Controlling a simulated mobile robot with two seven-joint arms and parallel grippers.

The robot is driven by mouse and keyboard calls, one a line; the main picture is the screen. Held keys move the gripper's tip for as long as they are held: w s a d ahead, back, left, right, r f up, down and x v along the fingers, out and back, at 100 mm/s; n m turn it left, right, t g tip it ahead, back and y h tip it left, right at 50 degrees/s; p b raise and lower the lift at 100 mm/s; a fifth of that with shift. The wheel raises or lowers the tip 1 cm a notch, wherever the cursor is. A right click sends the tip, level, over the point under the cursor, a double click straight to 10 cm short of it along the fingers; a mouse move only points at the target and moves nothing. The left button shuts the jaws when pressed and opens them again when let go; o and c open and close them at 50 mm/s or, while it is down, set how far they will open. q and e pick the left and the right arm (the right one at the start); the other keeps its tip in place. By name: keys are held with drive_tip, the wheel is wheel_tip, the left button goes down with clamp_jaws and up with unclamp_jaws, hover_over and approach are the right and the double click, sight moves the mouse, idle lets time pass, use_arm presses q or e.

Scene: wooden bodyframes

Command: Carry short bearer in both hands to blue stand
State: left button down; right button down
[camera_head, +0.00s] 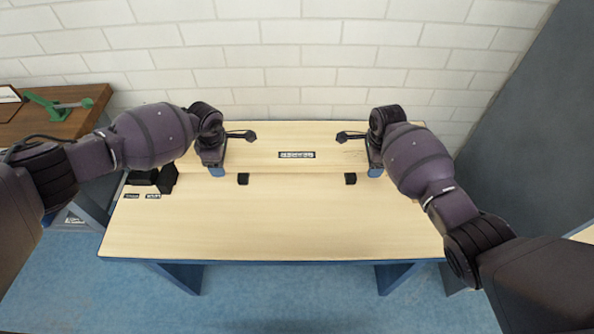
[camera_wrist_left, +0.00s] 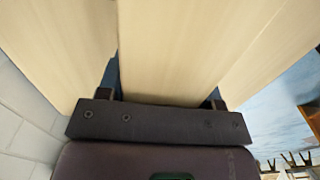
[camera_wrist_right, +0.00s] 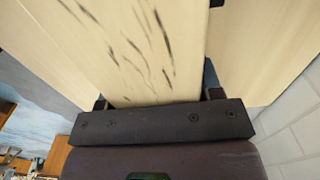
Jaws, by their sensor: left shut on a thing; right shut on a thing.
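The short bearer (camera_head: 260,158) is a pale wooden beam with a small dark label at its middle. It lies crosswise over the back part of a pale bench, and I cannot tell whether it touches the top. My left gripper (camera_head: 216,168) is shut on its left end, and my right gripper (camera_head: 375,170) on its right end. The bearer fills the jaws in the left wrist view (camera_wrist_left: 175,55) and in the right wrist view (camera_wrist_right: 150,60), where its face has dark streaks. I cannot pick out a separate blue stand; blue legs show under the bench.
A brown table (camera_head: 85,100) with a green tool stands at left. A white brick wall (camera_head: 290,55) is behind.

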use_arm(q)
drive_tip(key=shift+w+r, duration=0.15)
drive_tip(key=shift+w, duration=0.1)
use_arm(e)
drive_tip(key=shift+w+r, duration=0.15)
drive_tip(key=shift+w, duration=0.05)
use_arm(q)
drive_tip(key=shift+s, duration=0.1)
